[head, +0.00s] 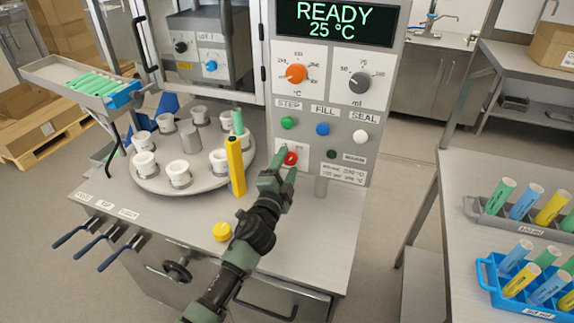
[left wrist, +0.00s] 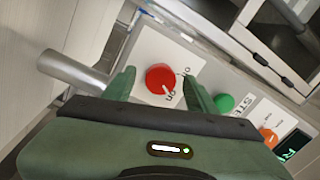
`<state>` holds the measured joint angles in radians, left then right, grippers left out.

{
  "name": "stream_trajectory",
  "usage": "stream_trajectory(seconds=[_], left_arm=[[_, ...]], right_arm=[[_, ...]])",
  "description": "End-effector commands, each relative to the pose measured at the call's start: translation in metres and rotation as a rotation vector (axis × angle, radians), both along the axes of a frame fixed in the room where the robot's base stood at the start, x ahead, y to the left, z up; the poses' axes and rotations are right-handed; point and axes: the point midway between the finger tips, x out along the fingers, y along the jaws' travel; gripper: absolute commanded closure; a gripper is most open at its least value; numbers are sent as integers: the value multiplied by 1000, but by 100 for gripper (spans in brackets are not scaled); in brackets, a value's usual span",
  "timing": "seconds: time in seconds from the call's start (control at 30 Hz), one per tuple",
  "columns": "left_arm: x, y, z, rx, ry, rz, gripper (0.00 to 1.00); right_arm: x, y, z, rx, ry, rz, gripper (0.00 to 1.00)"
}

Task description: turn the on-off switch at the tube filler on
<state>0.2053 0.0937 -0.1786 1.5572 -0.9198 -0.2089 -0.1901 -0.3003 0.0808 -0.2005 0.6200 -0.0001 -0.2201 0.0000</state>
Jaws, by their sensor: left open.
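The on-off switch is a round red knob (head: 291,158) on a white plate, low on the left of the tube filler's front panel (head: 325,115). In the left wrist view the knob (left wrist: 158,76) has a white mark toward its lower right; the small lettering around it is hard to read. My left gripper (head: 287,165) is open in front of the knob. In the left wrist view my left gripper's fingers (left wrist: 160,84) stand on either side of the knob; I cannot tell whether they touch it. The display (head: 337,22) reads READY, 25 °C. My right gripper is out of view.
Green (head: 288,122), blue (head: 323,129) and white (head: 360,136) buttons sit above the switch. A yellow cap (head: 222,231) lies in front.

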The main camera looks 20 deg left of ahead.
Motion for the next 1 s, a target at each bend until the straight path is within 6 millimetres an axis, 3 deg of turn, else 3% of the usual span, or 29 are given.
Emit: stream_trajectory(seconds=[0.5,1.0], left_arm=[[-71,-1,-7,0,2,-1,43],[-77,-1,-6,1,1,0,43]], right_arm=[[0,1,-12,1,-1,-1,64],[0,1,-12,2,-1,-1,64]])
